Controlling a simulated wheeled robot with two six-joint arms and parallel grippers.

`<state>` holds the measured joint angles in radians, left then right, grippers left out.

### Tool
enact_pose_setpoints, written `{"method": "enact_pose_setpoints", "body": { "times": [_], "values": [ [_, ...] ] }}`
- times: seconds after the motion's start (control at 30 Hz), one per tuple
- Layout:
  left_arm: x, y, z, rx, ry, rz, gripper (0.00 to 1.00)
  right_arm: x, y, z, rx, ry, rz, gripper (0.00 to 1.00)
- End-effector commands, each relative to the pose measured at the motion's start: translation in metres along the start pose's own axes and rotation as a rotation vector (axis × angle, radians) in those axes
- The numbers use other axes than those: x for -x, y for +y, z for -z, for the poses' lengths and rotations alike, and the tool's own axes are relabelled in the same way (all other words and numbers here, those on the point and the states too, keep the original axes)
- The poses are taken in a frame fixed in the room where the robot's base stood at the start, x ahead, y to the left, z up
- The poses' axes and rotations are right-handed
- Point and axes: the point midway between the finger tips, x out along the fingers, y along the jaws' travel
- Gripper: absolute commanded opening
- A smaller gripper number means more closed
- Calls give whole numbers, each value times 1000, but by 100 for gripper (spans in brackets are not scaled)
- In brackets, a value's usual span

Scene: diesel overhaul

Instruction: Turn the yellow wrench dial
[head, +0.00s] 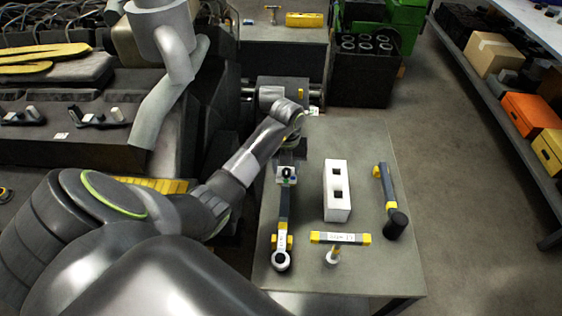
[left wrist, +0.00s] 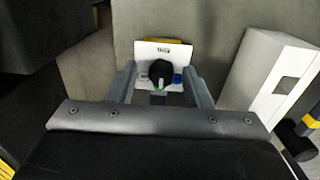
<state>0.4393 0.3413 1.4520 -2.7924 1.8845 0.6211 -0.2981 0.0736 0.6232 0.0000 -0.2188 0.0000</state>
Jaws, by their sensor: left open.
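A long dark wrench (head: 284,210) with yellow collars and a round ring end lies along the left side of the grey bench. At its far end is a small white panel with a dial (head: 287,174). In the left wrist view the dial is a black knob (left wrist: 161,73) with a pale pointer mark, on a white plate (left wrist: 148,50) with a yellow edge behind it. My left gripper (head: 289,158) is above the far end of the wrench. In the left wrist view its open fingers (left wrist: 160,82) stand either side of the knob; I cannot tell whether they touch it.
A white block (head: 337,200) with two square holes stands right of the wrench. A yellow-ended bar (head: 340,238) and a black-headed tool (head: 390,200) lie nearby on the bench (head: 365,145). Engine parts are on the left; a shelf with boxes (head: 530,115) is at right.

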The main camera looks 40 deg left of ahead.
Motion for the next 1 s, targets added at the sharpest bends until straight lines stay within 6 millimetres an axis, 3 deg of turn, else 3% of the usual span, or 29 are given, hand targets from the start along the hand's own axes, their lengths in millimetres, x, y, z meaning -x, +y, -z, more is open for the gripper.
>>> {"method": "enact_pose_setpoints", "body": {
  "times": [0.1, 0.3, 0.67, 1.0],
  "values": [
    [-2, -2, 1, 0, 0, 1, 45, -1, 4, -10, 1, -15, -5, 36],
    [-2, -1, 1, 0, 0, 1, 45, 0, 7, -10, 2, -16, -9, 36],
    [-2, -1, 1, 0, 0, 1, 0, -1, 8, -3, 4, -6, -10, 36],
    [-3, -1, 1, -58, -1, 0, 0, -8, 5, -3, 3, -5, -7, 36]
  ]
}}
